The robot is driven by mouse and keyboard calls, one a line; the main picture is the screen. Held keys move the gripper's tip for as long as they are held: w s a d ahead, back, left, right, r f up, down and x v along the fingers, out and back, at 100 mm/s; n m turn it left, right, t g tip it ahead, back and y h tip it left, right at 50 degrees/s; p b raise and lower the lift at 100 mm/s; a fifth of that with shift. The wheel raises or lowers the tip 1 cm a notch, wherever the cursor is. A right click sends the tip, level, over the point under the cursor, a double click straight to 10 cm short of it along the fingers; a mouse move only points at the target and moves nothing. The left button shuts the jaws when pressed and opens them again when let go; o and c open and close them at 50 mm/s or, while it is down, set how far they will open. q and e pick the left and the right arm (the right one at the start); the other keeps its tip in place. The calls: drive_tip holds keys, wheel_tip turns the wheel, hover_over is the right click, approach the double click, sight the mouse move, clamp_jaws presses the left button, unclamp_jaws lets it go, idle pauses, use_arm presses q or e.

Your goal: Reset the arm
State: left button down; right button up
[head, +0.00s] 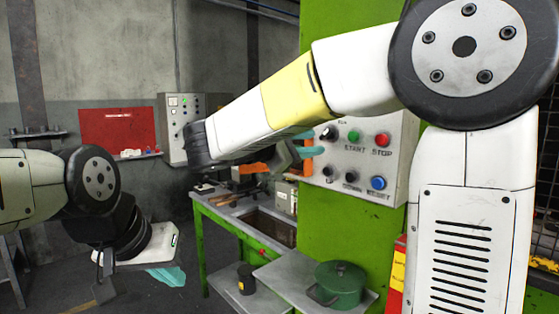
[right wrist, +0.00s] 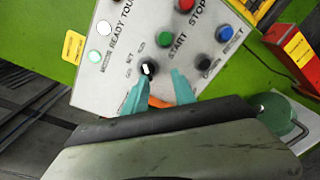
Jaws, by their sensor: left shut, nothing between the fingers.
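My right arm crosses the head view from the right, and its teal-fingered right gripper (head: 310,143) is in front of the left side of the grey control panel (head: 350,187). In the right wrist view the two teal fingers (right wrist: 158,77) are spread apart, with a black knob (right wrist: 148,68) of the panel showing near the gap. I cannot tell whether they touch the panel. Green, red and blue buttons sit on the panel to the right. My left gripper (head: 168,274) hangs low at the left, shut and empty, clear of the workbench.
The panel is on a green press column (head: 345,236). A green workbench (head: 223,236) with tools stands behind the arms. A green lidded pot (head: 340,285) and a black cup (head: 246,279) stand on low shelves. A red board (head: 117,128) hangs on the back wall.

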drive_tip(key=s+d+f+m+g+y, duration=0.35)
drive_tip(key=s+d+f, duration=0.2)
drive_tip(key=f, duration=0.25)
drive_tip(key=s+d+f+m+g+y, duration=0.3)
drive_tip(key=s+d+f+y, duration=0.1)
drive_tip(key=s+f, duration=0.25)
drive_tip(key=s+a+f+m+t+y, duration=0.2)
drive_tip(key=s+a+f+m+y, duration=0.2)
drive_tip(key=s+a+m+y, duration=0.2)
drive_tip(key=a+m+y, duration=0.1)
drive_tip(key=m+y, duration=0.1)
drive_tip(key=m, duration=0.1)
drive_tip(key=shift+s+a+f, duration=0.2)
drive_tip(key=shift+f, duration=0.15)
drive_tip(key=shift+y, duration=0.25)
